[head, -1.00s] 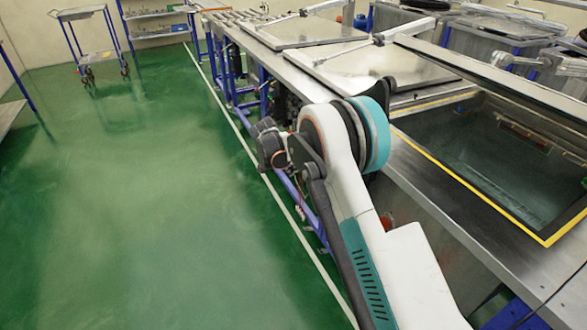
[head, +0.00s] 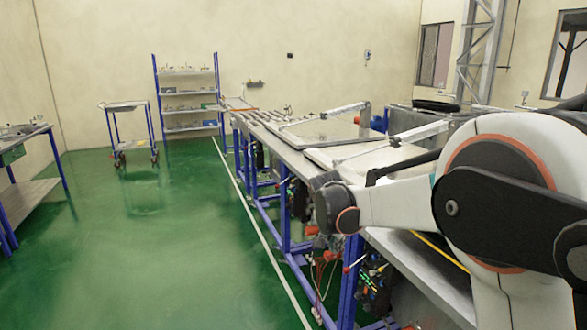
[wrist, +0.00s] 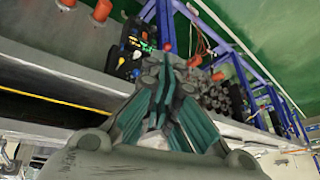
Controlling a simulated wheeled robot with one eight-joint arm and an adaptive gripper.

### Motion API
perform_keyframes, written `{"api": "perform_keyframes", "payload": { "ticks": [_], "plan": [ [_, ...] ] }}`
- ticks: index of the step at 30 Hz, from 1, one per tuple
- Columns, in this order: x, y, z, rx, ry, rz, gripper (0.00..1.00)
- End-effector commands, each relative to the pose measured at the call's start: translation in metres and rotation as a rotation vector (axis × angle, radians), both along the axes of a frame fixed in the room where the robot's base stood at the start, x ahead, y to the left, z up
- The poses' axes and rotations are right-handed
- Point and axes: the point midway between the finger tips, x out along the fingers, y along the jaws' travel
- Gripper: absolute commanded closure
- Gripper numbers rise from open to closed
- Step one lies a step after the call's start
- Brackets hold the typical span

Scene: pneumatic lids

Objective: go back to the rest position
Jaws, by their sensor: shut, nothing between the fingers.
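My gripper (wrist: 168,68) shows in the wrist view with its dark teal fingers drawn together and nothing between them. It hangs in front of the side of the bench frame, with cables and fittings beyond it. Whether it touches anything there I cannot tell, but no contact is visible. In the head view my white arm fills the right side, bent over the bench (head: 285,150). My gripper cannot be made out in that view.
Flat metal lids (head: 315,132) with pneumatic arms lie along the bench. Blue legs (head: 286,215), hoses and wiring line its side. A trolley (head: 125,108), a shelf rack (head: 188,100) and a left table (head: 25,190) stand around. The green floor (head: 150,260) is open.

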Motion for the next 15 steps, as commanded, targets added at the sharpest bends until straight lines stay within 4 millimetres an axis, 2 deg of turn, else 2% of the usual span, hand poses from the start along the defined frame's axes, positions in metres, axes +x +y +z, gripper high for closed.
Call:
{"api": "perform_keyframes", "payload": {
  "ticks": [1, 6, 15],
  "plan": [
    [-0.016, -0.007, 0.013, -0.001, 0.001, 0.026, 1.00],
    [-0.063, -0.023, 0.047, -0.011, -0.001, 0.126, 1.00],
    [-0.153, -0.048, 0.085, -0.038, -0.018, 0.299, 1.00]
  ]
}}
